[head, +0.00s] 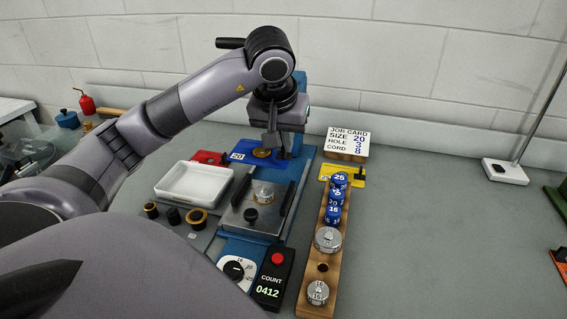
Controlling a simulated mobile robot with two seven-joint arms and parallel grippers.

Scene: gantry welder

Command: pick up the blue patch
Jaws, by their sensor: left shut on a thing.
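The blue patch (237,156), a flat piece marked 20, lies at the back of the blue press fixture (305,163), with a copper-coloured disc (262,153) at its middle. My left gripper (271,146) points down over its right part and is shut on it. The fingertips are partly hidden by the gripper body, and I cannot tell whether the patch is clear of the surface below. My right gripper is not in view.
A red patch (208,157) lies to the left and a yellow patch (353,176) to the right. A white tray (192,182), a wooden rack (321,266) with blue and metal pieces, a job card (348,142) and a counter (274,278) stand close by. The right bench is mostly clear.

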